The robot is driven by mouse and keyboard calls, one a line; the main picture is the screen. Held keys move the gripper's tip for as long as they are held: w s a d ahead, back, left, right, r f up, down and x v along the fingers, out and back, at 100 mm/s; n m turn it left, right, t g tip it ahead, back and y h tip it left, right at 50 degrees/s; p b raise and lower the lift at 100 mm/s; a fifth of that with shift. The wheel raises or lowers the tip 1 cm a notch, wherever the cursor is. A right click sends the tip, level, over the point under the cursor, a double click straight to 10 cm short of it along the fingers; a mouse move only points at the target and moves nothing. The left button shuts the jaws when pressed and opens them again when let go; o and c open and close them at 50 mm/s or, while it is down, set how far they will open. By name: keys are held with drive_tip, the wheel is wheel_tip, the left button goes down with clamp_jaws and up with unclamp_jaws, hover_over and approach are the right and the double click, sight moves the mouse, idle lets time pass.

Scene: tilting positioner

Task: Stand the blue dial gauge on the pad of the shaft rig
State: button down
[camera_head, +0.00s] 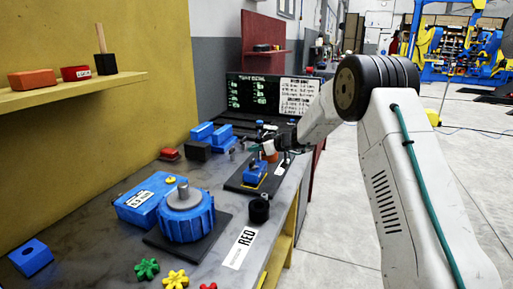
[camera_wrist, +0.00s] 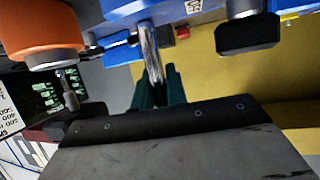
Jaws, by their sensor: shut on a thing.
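My gripper (camera_wrist: 157,88), with dark green fingers, is shut on the bright metal post of the blue dial gauge (camera_wrist: 150,50) in the wrist view. A blue body (camera_wrist: 160,8) shows at the post's far end, cut off by the frame edge. An orange cylinder (camera_wrist: 40,38) is left of the post. In the head view my gripper (camera_head: 257,147) is over the shaft rig's black plate (camera_head: 236,183). A blue block (camera_head: 254,174) shows at that plate, below my gripper. I cannot tell whether the gauge touches the pad, which is not clearly visible.
A large blue ribbed drum (camera_head: 187,220) on a dark plate and a labelled blue box (camera_head: 140,205) stand nearer on the bench. A black cylinder (camera_head: 259,209) stands near the front edge. Blue blocks (camera_head: 203,132) and a sign board (camera_head: 255,92) are behind. A shelf (camera_head: 75,90) juts out left.

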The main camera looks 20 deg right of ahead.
drive_tip(key=shift+f, duration=0.35)
drive_tip(key=c, duration=1.3)
unclamp_jaws()
drive_tip(key=shift+f, duration=0.15)
drive_tip(key=shift+v, duration=3.95)
